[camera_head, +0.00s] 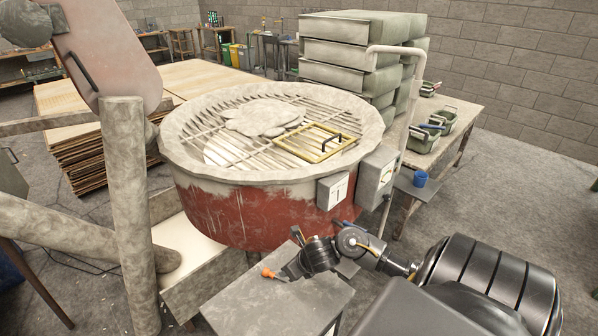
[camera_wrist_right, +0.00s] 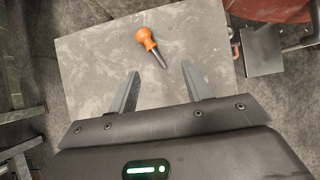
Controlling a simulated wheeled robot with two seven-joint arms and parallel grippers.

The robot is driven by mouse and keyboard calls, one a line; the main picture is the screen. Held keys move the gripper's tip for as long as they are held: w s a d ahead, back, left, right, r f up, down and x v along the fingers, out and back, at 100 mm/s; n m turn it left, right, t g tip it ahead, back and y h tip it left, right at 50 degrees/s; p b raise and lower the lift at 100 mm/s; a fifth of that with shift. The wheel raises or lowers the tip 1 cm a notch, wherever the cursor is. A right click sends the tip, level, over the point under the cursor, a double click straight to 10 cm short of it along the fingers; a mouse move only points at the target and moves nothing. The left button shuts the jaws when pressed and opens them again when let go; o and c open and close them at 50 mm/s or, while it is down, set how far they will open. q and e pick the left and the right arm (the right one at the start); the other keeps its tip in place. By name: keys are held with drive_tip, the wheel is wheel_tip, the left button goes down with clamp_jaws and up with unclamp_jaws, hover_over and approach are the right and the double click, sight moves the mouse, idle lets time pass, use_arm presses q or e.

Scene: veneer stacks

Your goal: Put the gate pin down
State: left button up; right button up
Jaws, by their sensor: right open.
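The gate pin (camera_wrist_right: 146,38), with an orange knob handle and a short grey metal shaft, lies on the grey top of a small stand (camera_wrist_right: 90,60). In the head view the pin's orange handle (camera_head: 267,272) shows on the stand top (camera_head: 290,305), left of my right gripper. My right gripper (camera_wrist_right: 160,70) is open, with nothing between its fingers. The pin lies just beyond its fingertips, with the shaft pointing back toward the gap between them. In the head view the right gripper (camera_head: 288,272) is low over the stand. My left gripper is not in view.
A big red round tub (camera_head: 250,215) with a slatted top stands behind the stand, with a yellow frame (camera_head: 297,155) on it. Control boxes (camera_head: 378,175) and a pale pipe (camera_head: 408,105) are at its right. A thick post (camera_head: 128,200) stands at left.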

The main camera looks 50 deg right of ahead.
drive_tip(key=p+v, duration=0.2)
drive_tip(key=v, duration=0.5)
drive_tip(key=shift+s+r, duration=0.25)
drive_tip(key=shift+r, duration=0.05)
